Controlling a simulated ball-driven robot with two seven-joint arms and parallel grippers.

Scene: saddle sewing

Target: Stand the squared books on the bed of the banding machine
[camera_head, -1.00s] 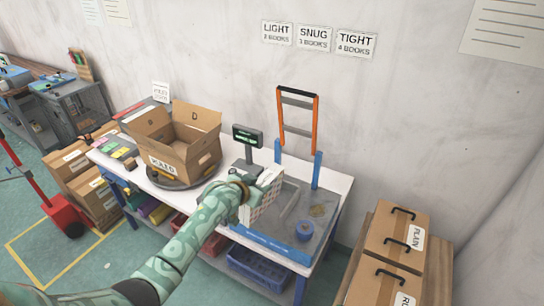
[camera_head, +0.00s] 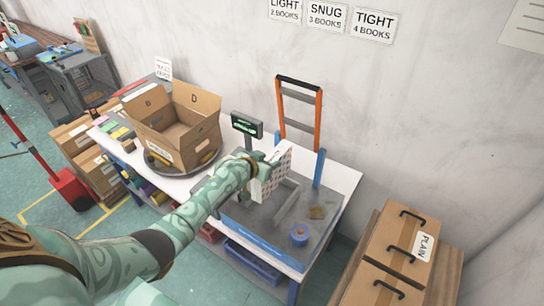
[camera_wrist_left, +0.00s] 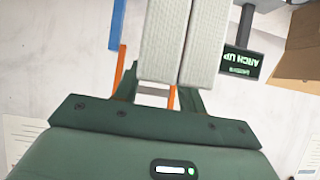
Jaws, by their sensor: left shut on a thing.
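My left gripper (camera_head: 258,172) is shut on the books (camera_head: 272,172), pale volumes with a patterned cover. In the left wrist view the books (camera_wrist_left: 185,40) show as two white blocks side by side between the fingers. They are held upright, apparently over the back left of the grey bed (camera_head: 262,222) of the banding machine. I cannot tell whether they touch the bed. The machine has a raised orange arch (camera_head: 319,118) on blue posts. Its display (camera_head: 246,125) reads "ARCH UP" in the wrist view (camera_wrist_left: 240,63). My right gripper is not in view.
An open cardboard box (camera_head: 178,130) stands left on a round turntable. Closed cartons (camera_head: 398,240) stand at right. Wall signs hang behind.

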